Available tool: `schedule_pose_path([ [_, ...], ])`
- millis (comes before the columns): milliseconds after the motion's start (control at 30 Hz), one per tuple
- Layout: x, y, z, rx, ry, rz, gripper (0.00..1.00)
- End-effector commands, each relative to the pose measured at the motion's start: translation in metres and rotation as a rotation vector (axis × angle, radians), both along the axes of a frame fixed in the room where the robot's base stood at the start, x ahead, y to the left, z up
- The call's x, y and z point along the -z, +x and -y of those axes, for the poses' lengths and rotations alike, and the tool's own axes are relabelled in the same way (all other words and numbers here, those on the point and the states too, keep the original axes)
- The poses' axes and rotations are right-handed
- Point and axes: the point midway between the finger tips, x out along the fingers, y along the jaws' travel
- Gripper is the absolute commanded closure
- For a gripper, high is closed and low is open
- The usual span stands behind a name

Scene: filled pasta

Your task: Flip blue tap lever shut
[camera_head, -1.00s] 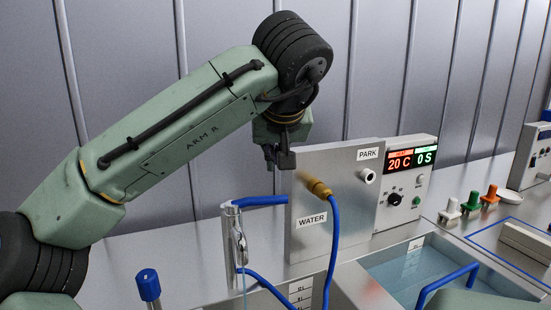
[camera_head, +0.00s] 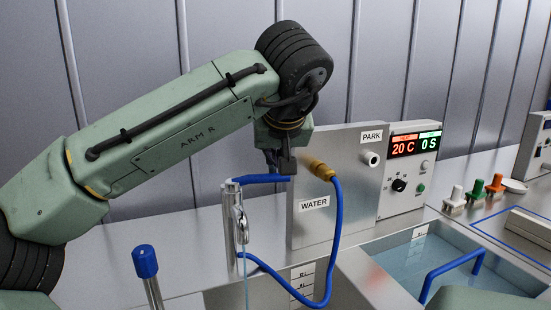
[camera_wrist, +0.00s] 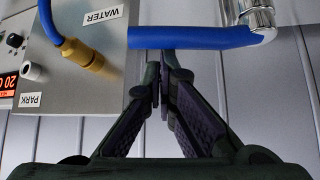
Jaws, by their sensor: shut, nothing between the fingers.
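The chrome tap (camera_head: 236,232) stands at the edge of the basin, with a thin stream of water running from its spout. Its blue lever (camera_head: 256,179) points right, roughly level, toward the metal panel. In the wrist view, which is upside down, the lever (camera_wrist: 192,38) runs across the top from the tap (camera_wrist: 256,14). My gripper (camera_head: 287,168) is shut and empty beside the lever's free right end. In the wrist view its fingertips (camera_wrist: 165,60) meet the lever's edge near that end. I cannot tell whether they touch it.
A metal panel (camera_head: 340,215) marked WATER and PARK stands close to the right of my gripper. A blue hose (camera_head: 338,230) loops from its brass fitting (camera_head: 322,170). A blue-capped post (camera_head: 146,265) stands front left. A water bath (camera_head: 400,265) lies right.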

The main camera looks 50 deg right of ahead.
Motion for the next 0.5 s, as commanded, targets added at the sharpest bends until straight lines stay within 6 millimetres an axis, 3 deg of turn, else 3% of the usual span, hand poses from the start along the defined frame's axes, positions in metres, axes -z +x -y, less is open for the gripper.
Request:
schedule_pose_path([
  [500,0.0002,-0.0051,-0.0039,0.153,0.000,-0.002,1.00],
])
